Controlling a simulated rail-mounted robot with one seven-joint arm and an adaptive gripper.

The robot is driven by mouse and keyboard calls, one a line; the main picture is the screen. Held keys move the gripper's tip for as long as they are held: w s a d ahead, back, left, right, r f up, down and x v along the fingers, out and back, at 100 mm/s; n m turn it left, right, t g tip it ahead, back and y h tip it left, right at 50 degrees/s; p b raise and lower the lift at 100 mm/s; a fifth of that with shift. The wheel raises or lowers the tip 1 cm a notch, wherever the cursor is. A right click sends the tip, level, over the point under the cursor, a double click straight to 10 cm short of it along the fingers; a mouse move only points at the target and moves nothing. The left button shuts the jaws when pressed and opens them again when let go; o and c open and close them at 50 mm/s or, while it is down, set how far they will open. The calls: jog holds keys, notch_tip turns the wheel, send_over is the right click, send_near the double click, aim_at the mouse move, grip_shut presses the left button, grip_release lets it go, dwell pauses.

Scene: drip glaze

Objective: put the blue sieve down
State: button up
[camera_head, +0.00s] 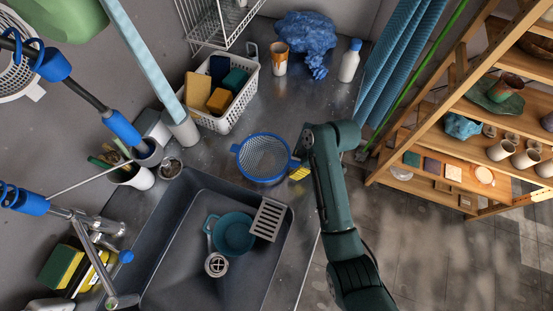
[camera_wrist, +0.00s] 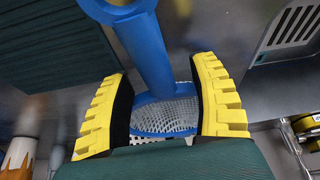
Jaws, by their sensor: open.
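The blue sieve (camera_head: 263,157), a round blue rim with white mesh, is on or just above the grey counter behind the sink. In the wrist view its blue handle (camera_wrist: 147,50) and mesh bowl (camera_wrist: 165,116) show. My gripper (camera_head: 299,172) is at the sieve's right side. In the wrist view the yellow-padded fingers of my gripper (camera_wrist: 160,75) are spread wide, with the handle and mesh between or beyond them. I see a gap on both sides of the handle. The handle is mostly hidden by my arm in the head view.
The sink (camera_head: 180,220) lies in front, with a teal pan (camera_head: 234,234) and a grey slotted piece (camera_head: 268,219) at its right edge. A white basket of sponges (camera_head: 247,101) stands behind left. A cup (camera_head: 280,60), blue sponge-like lump (camera_head: 305,32) and white bottle (camera_head: 349,62) stand behind.

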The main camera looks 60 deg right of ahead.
jog(key=shift+w+f, duration=0.15)
jog(key=shift+f, duration=0.1)
grip_shut()
dwell(0.3)
notch_tip(320, 180, up, 10)
jog(key=shift+r+p, duration=0.1)
jog(key=shift+p, duration=0.6)
